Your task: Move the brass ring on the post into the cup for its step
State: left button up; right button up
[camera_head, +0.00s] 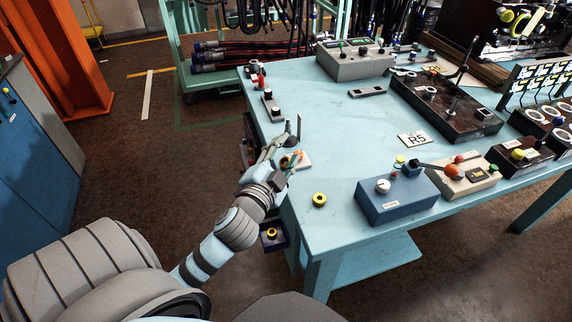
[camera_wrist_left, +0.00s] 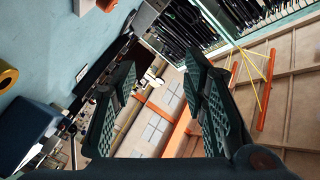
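My left gripper (camera_head: 283,150) is over the near left edge of the blue table. In the left wrist view its two fingers (camera_wrist_left: 160,105) stand apart with nothing between them. A yellow ring-shaped piece with a dark centre (camera_head: 319,199) sits on the table to the right of the gripper. A similar yellow ring shows at the left edge of the left wrist view (camera_wrist_left: 7,76). I cannot tell which ring is the brass one on the post, or which part is the cup. My right gripper is not in view.
A white and orange piece (camera_head: 303,160) lies partly behind the left gripper. A blue box with knobs (camera_head: 395,203) and a beige box with an orange ball (camera_head: 467,178) stand at the right. A grey control box (camera_head: 354,65) is at the back.

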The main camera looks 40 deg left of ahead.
pick_arm(q)
jog(key=w+d+r+m+t+h, duration=0.2)
jog(key=r+m+t+h, duration=0.1)
jog(key=r+m, duration=0.25)
jog(key=w+d+r+m+t+h, duration=0.25)
jog(key=r+m+h, duration=0.2)
jog(key=r, duration=0.25)
jog(key=d+r+m+g+h, duration=0.1)
jog(key=d+r+m+h, duration=0.35)
jog(key=m+h, duration=0.45)
jog(key=m+g+y, duration=0.9)
jog(key=m+g, duration=0.8)
send_near(284, 166)
jog(key=x, duration=0.4)
jog(key=w+x, duration=0.1)
jog(key=x, duration=0.3)
jog(key=shift+w+f, duration=0.1)
jog(key=shift+w, duration=0.1)
grip_shut()
